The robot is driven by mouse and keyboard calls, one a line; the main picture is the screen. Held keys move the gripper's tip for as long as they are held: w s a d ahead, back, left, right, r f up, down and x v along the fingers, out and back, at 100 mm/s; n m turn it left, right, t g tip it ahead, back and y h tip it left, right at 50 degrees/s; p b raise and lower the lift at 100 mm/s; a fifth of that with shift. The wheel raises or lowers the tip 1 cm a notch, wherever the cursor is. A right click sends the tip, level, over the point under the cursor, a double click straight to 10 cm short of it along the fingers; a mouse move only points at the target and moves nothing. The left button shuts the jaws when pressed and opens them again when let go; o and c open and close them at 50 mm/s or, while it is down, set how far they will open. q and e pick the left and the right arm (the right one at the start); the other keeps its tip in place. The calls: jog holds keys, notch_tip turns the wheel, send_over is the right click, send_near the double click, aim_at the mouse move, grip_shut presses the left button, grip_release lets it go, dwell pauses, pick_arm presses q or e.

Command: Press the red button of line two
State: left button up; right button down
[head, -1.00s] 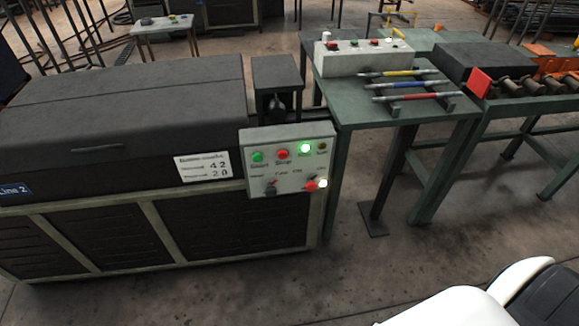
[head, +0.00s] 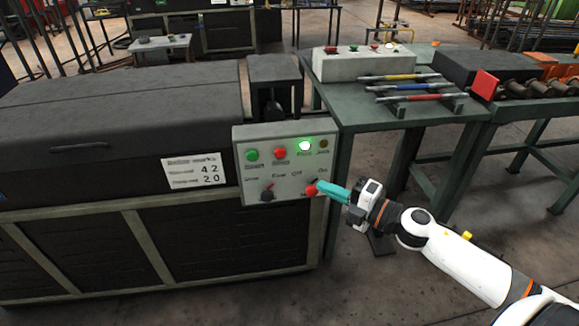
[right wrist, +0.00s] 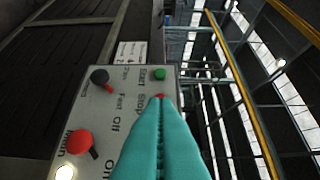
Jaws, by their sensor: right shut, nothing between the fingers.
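The red Stop button (head: 280,153) is on the grey control panel (head: 240,183), at the front of the dark machine, right of the green Start button (head: 252,155). My right gripper (head: 320,187), with teal fingers, is shut and empty at the panel's lower right, over or in front of the red-handled switch (head: 311,191). In the right wrist view, the fingertips (right wrist: 160,102) overlap the red button (right wrist: 161,97), showing only its upper edge, beside the green button (right wrist: 158,74). I cannot tell whether they touch anything. My left gripper is not in view.
A second button box (head: 350,66) stands on the green table (head: 352,112) to the right.

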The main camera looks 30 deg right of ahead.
dwell(0.3)
jog(key=p, duration=0.1)
send_near(275, 155)
jog(key=w+a, duration=0.2)
jog(key=a, duration=0.2)
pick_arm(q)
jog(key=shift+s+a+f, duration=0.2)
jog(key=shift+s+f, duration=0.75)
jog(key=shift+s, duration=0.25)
pick_arm(e)
jog(key=shift+w+d+r, duration=0.1)
jog(key=shift+w+d, duration=0.2)
jog(key=shift+w, duration=0.45)
jog(key=shift+w+d, duration=0.3)
jog(key=shift+w, duration=0.4)
